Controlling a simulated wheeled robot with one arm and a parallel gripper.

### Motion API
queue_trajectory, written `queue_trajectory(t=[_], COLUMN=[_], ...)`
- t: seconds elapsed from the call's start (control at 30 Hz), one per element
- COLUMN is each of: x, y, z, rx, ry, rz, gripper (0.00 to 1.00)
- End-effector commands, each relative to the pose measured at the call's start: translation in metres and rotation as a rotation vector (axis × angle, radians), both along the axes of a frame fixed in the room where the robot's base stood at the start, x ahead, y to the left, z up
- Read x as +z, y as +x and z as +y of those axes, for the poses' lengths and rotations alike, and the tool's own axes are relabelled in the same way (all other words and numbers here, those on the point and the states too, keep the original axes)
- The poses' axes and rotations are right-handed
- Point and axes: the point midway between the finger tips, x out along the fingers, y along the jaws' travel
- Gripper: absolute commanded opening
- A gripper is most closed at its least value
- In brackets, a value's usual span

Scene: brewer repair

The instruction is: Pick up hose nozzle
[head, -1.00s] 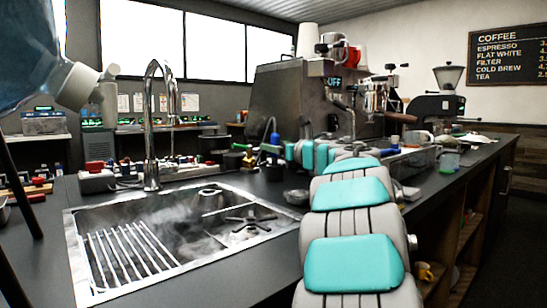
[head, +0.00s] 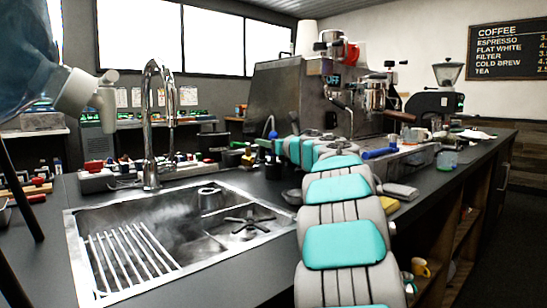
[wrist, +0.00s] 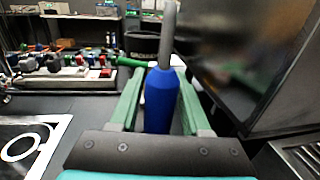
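The hose nozzle (wrist: 161,100) is blue with a grey tip and stands roughly upright in the wrist view. My gripper (wrist: 159,88) has its green fingers on either side of it, with narrow dark gaps beside the blue body. The fingers look open around the nozzle. In the head view only the nozzle's upper part (head: 271,128) shows, just left of the arm's far end; my gripper is mostly hidden there. The nozzle's base is hidden behind the gripper's palm edge in the wrist view.
The steel sink (head: 180,235) lies left of my arm, with a tall faucet (head: 151,120) behind it. The espresso machine (head: 290,95) stands close beyond and right of the nozzle. A green-handled item (wrist: 131,62) lies behind the nozzle. A blue-handled item (head: 378,153) is on the counter.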

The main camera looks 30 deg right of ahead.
Motion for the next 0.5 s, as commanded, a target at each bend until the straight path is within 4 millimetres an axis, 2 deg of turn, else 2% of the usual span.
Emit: queue_trajectory(t=[0.03,0.4,0.5], x=[0.0,0.0001,0.0002], y=[-0.0001,-0.0001,-0.0001], z=[-0.0001,0.0,0.0], rx=[0.0,0.0,0.0], ry=[0.0,0.0,0.0], rz=[0.0,0.0,0.0], gripper=[0.4,0.0,0.0])
